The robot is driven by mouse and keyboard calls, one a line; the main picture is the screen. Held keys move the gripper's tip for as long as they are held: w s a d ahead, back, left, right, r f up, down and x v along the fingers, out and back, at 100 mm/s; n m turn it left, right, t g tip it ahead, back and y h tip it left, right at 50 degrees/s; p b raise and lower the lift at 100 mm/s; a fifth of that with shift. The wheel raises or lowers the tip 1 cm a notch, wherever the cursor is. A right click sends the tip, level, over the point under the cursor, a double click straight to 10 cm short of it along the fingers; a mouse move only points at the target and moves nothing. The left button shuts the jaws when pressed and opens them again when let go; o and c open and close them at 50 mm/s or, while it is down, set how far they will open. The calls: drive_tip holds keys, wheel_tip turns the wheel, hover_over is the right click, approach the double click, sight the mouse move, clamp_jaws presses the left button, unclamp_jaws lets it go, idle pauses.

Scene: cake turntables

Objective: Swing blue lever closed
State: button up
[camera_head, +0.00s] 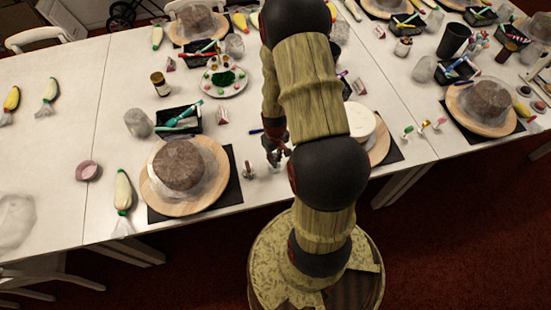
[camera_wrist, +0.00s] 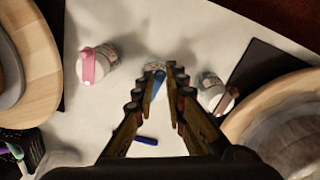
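A small container (camera_wrist: 155,66) with a blue lever (camera_wrist: 159,82) sits on the white table, straight ahead of my fingertips in the wrist view. My gripper (camera_wrist: 165,76) points down at the table, and its fingers converge close together at the tips. The blue lever shows in the narrow space between the fingertips. I cannot tell whether the fingers touch it, and part of the container is hidden behind them. In the head view my gripper (camera_head: 277,155) is low over the table near its front edge, and my arm hides the blue lever.
A container with a pink lever (camera_wrist: 92,66) stands left in the wrist view, and another pale container (camera_wrist: 213,94) stands close right. A blue stick (camera_wrist: 146,141) lies on the table. Round wooden boards (camera_head: 210,198) with cakes stand on both sides.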

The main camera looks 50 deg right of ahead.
clamp_jaws()
drive_tip(key=shift+w, duration=0.1)
drive_tip(key=shift+w+a+m, duration=0.1)
drive_tip(key=shift+a+m, duration=0.05)
drive_tip(key=shift+m, duration=0.45)
drive_tip(key=shift+o, duration=1.7)
unclamp_jaws()
drive_tip(key=shift+o, duration=0.4)
wheel_tip(320, 180, up, 12)
